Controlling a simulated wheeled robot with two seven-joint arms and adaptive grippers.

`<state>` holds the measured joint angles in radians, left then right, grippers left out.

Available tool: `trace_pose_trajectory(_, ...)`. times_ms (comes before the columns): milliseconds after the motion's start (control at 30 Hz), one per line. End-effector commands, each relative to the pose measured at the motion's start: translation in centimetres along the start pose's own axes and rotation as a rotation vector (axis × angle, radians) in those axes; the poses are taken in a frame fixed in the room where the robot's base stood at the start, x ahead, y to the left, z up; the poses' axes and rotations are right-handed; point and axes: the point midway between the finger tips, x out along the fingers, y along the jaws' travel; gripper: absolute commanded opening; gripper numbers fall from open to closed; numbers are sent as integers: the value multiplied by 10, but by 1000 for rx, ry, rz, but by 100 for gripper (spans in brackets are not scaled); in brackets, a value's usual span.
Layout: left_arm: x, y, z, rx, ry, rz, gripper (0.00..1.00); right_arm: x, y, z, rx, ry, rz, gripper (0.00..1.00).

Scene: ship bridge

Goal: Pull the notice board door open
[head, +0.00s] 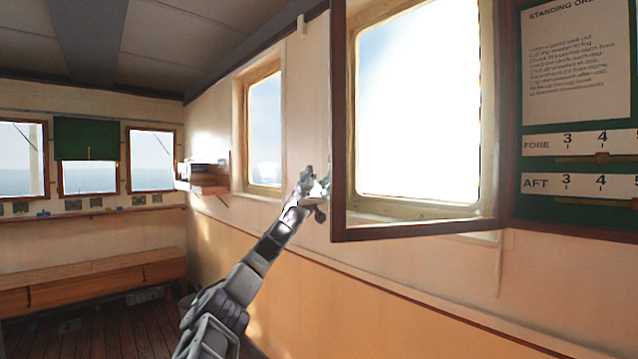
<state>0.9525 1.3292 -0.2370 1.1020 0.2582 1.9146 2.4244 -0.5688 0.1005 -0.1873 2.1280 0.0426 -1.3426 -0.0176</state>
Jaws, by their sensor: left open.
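The notice board door (339,120) is a dark wooden frame with a clear pane, and a window shows through it. It stands swung out from the green notice board (540,120) at the right, its free edge toward the left. The board carries a "Standing Orders" sheet (578,60) and FORE and AFT scales. My left gripper (316,187) is open, just left of the door's free edge near its lower part. I cannot tell whether it touches the frame. My right gripper is not in view.
The wall with a window (264,130) runs along the right side. A small shelf (203,187) juts from it farther back. A long wooden bench (90,280) stands at the far left. Open plank floor (110,335) lies before it.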

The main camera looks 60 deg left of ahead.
Motion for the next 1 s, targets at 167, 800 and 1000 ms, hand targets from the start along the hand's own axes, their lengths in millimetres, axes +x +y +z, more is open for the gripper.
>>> trace_pose_trajectory(167,-10,1,-1,4,1,2,42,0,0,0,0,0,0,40)
trace_pose_trajectory(800,-18,0,0,0,0,1,42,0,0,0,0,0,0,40)
trace_pose_trajectory(1000,-18,0,0,0,0,1,42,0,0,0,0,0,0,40)
